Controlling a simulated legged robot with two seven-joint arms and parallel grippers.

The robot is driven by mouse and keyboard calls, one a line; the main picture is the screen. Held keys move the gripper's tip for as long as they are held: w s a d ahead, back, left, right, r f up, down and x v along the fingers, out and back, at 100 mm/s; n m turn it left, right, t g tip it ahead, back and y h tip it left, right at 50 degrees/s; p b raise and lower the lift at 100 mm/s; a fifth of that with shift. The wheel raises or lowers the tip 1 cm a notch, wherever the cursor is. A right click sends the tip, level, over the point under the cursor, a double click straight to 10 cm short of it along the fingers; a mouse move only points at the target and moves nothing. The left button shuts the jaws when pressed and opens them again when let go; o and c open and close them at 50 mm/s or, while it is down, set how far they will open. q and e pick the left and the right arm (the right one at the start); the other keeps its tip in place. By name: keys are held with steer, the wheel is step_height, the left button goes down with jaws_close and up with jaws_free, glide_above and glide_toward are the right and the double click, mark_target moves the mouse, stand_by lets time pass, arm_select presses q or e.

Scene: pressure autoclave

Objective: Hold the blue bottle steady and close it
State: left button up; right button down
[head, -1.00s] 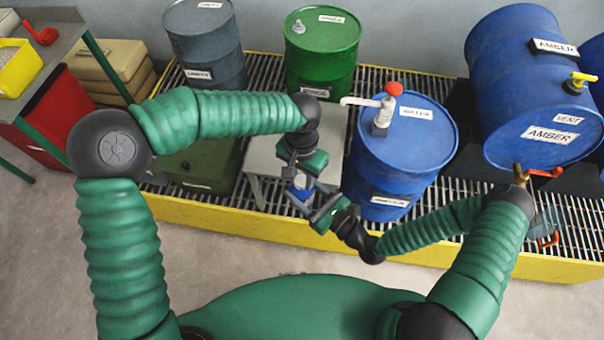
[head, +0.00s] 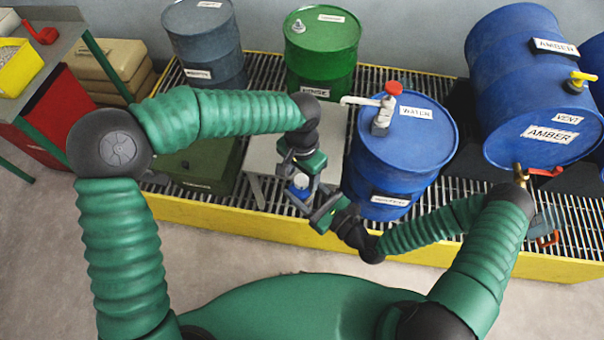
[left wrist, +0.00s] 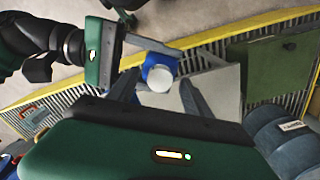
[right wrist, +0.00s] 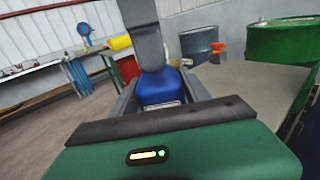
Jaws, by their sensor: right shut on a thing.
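My left gripper (head: 301,174) points down from above. Its two grey fingers are spread, one on each side of the white cap, with gaps between them and the cap in the left wrist view. Whether the cap is fully seated I cannot tell.
The pale stand (head: 272,160) sits on a grating with a yellow edge (head: 230,212). A blue drum with a tap (head: 400,155) stands close on the right. A green drum (head: 322,55) and a grey drum (head: 205,45) stand behind. A dark green box (head: 205,170) is left.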

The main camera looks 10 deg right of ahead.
arm_select(q)
step_height(320, 180, up, 12)
stand_by(0.6)
steer(key=shift+w+d, duration=0.1)
arm_select(e)
steer(key=shift+s+a, duration=0.1)
steer(key=shift+a, duration=0.05)
arm_select(q)
steer(key=s+a+f+n+t, duration=0.1)
steer(key=s+a+f+n, duration=0.2)
steer(key=a, duration=0.5)
steer(key=s+a+f+n, duration=0.3)
steer(key=a, duration=0.5)
steer(key=s+a+f+n+t, duration=0.1)
steer(key=s+a+f+n, duration=0.2)
steer(key=a, duration=0.5)
steer(key=shift+s+a+f+t, duration=0.25)
steer(key=shift+s+f+t, duration=0.05)
steer(key=shift+s+f, duration=0.2)
steer(key=shift+d, duration=0.1)
arm_select(e)
steer(key=shift+d, duration=0.2)
